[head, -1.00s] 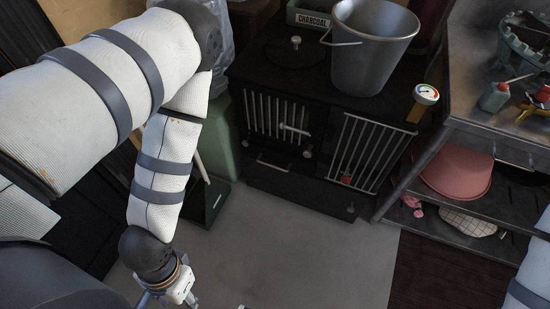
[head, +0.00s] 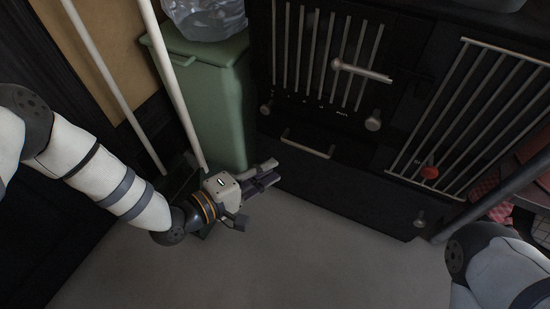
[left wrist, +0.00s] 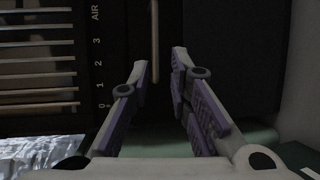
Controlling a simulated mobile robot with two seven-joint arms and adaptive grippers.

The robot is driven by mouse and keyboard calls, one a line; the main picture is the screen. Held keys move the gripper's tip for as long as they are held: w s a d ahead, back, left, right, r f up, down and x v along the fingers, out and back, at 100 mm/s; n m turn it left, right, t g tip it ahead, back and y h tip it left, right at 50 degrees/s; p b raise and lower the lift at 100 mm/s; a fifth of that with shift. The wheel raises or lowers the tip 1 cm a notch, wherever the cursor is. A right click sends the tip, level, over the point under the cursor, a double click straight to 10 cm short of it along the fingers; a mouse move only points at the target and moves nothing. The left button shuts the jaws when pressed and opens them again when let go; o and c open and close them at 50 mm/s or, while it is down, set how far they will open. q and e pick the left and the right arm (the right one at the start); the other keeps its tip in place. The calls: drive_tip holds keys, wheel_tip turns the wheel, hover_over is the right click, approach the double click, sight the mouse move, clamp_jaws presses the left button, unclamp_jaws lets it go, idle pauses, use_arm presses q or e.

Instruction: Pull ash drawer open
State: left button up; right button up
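The ash drawer (head: 345,188) is the low dark front along the bottom of the black stove, and it looks shut. Its pale bar handle (head: 307,143) is near the drawer's left end. My left gripper (head: 270,173) is just left of and in front of the handle, apart from it, with its fingers pointing toward the stove. In the left wrist view the two fingers (left wrist: 160,62) are spread with nothing between them. The handle (left wrist: 155,38) shows there as an upright bar beyond the gap, closer to the left fingertip. My right gripper is out of view.
A green bin (head: 213,100) with a clear bag on top stands left of the stove, close behind my left gripper. Pale poles (head: 170,75) lean beside it. A barred door with a red knob (head: 430,172) is above right. The grey floor (head: 310,260) in front is clear.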

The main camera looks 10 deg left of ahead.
sight(303, 148)
use_arm(q)
drive_tip(key=b+x, duration=0.1)
drive_tip(key=x, duration=0.3)
drive_tip(key=b+x, duration=0.1)
drive_tip(key=x, duration=0.3)
drive_tip(key=b+x, duration=0.1)
drive_tip(key=x, duration=0.3)
drive_tip(key=shift+w+d+r+b, duration=0.15)
drive_tip(key=shift+w+r+b, duration=0.05)
drive_tip(key=shift+r+b, duration=0.1)
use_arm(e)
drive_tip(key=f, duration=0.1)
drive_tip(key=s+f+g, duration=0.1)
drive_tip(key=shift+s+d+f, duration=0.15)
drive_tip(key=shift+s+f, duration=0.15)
use_arm(q)
clamp_jaws()
